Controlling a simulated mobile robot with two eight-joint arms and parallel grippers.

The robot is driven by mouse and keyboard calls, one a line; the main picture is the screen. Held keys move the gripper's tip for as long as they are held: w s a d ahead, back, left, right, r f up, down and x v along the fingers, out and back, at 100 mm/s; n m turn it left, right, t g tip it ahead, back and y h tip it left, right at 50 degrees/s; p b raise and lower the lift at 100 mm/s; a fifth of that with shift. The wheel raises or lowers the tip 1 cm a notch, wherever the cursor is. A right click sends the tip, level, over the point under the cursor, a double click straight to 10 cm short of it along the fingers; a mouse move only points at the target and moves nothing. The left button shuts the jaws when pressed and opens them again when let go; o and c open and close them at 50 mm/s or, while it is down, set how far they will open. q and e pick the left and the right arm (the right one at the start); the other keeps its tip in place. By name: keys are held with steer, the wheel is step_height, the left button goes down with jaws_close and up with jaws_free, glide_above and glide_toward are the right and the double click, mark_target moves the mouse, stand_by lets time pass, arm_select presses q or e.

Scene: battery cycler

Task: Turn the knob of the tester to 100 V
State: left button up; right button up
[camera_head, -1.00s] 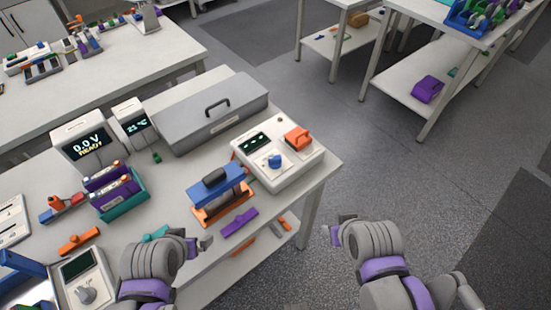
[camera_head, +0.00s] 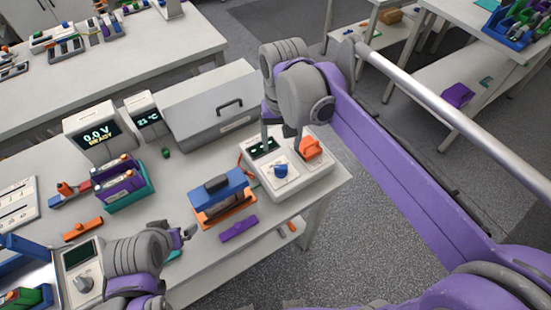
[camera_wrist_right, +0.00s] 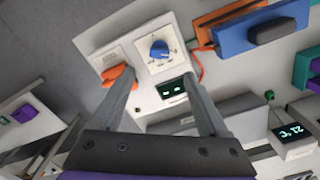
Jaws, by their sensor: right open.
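A white tester box (camera_head: 310,180) with a blue knob (camera_head: 281,170), a dark display (camera_head: 263,147) and an orange lever (camera_head: 308,147) stands near the table's right end. The right wrist view shows its blue knob (camera_wrist_right: 159,49) on a white dial plate; the scale is too small to read. My right gripper (camera_head: 283,139) is open and empty above the box's back side, its fingers pointing down and not around the knob. In the wrist view its fingers (camera_wrist_right: 157,80) flank the display. My left gripper (camera_head: 187,234) is low at left; its opening is unclear.
A display box (camera_head: 92,132) reads 0.0 V READY. A grey case (camera_head: 210,105) stands behind the tester. A blue and orange clamp-like device (camera_head: 222,197) is left of it. Another box with a grey knob (camera_head: 83,283) is at lower left. A purple piece (camera_head: 238,228) lies at the front.

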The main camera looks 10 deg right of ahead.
mark_target(280, 167)
arm_select(q)
steer(key=shift+s+f+b, duration=0.3)
steer(key=shift+f, duration=0.15)
arm_select(e)
step_height(280, 167, down, 10)
steer(key=shift+s+f, duration=0.15)
steer(key=shift+f, duration=0.1)
jaws_close()
arm_select(q)
steer(key=shift+f, duration=0.15)
arm_select(e)
steer(key=shift+m, duration=0.4)
arm_select(q)
steer(key=shift+s+f+b, duration=0.15)
steer(key=shift+f+b, duration=0.15)
arm_select(e)
steer(key=m, duration=0.2)
steer(key=shift+m, duration=0.3)
arm_select(q)
steer(key=shift+s+f, duration=0.15)
steer(key=shift+f, duration=0.2)
arm_select(e)
steer(key=m, duration=0.4)
steer(key=shift+m, duration=0.3)
